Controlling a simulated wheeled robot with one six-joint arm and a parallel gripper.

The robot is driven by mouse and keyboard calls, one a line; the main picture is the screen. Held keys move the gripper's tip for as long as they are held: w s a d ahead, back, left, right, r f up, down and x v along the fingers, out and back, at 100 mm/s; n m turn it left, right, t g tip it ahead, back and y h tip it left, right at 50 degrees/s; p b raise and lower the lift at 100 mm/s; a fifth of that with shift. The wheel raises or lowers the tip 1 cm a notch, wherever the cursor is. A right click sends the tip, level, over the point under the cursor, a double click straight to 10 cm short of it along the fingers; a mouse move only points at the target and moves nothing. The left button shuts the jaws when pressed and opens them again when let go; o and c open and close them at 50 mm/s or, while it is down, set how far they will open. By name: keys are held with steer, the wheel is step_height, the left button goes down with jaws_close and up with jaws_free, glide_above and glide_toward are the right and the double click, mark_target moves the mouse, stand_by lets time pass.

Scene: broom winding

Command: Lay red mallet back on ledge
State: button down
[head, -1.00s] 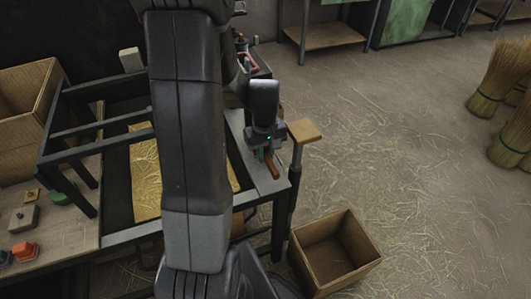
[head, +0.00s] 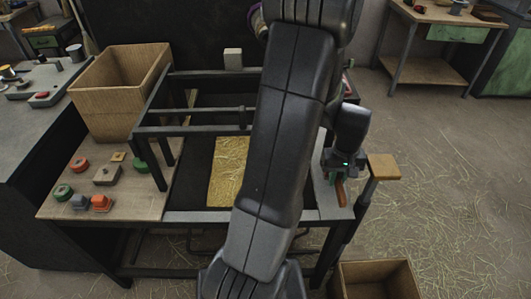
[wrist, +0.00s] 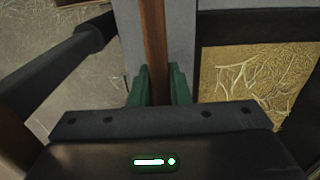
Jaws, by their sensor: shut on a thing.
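My gripper (head: 338,176) is over the grey ledge (head: 325,202) along the right side of the bench frame. Its green fingers (wrist: 157,88) are shut on the reddish-brown handle of the mallet (wrist: 154,40); the handle's end (head: 340,194) pokes out below the gripper in the head view. In the wrist view the handle runs lengthwise over the grey ledge (wrist: 184,45). The mallet's head is not clearly seen. I cannot tell whether the handle touches the ledge or is just above it.
A straw-filled tray (wrist: 257,84) lies left of the ledge in the head view. A post with a wooden pad (head: 383,167) stands close on the right. A wooden bin (head: 376,280) is on the floor below. A large box (head: 118,95) and several small blocks are at left.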

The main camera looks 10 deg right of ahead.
steer(key=shift+m, duration=0.6)
steer(key=r+p, duration=0.1)
steer(key=r, duration=0.1)
steer(key=w+r+p, duration=0.1)
steer(key=r, duration=0.1)
steer(key=r+p, duration=0.1)
steer(key=shift+w+a+r, duration=0.3)
steer(key=shift+a+r, duration=0.05)
steer(key=shift+r, duration=0.05)
step_height(320, 180, down, 9)
steer(key=b, duration=0.6)
steer(key=shift+r, duration=0.1)
steer(key=c, duration=1.3)
jaws_free()
steer(key=shift+r, duration=0.1)
steer(key=r, duration=0.4)
steer(key=r+p, duration=0.1)
steer(key=r, duration=0.4)
steer(key=r+p, duration=0.1)
steer(key=r, duration=0.3)
steer(key=shift+w+r, duration=0.25)
steer(key=shift+r, duration=0.1)
steer(key=shift+f, duration=0.1)
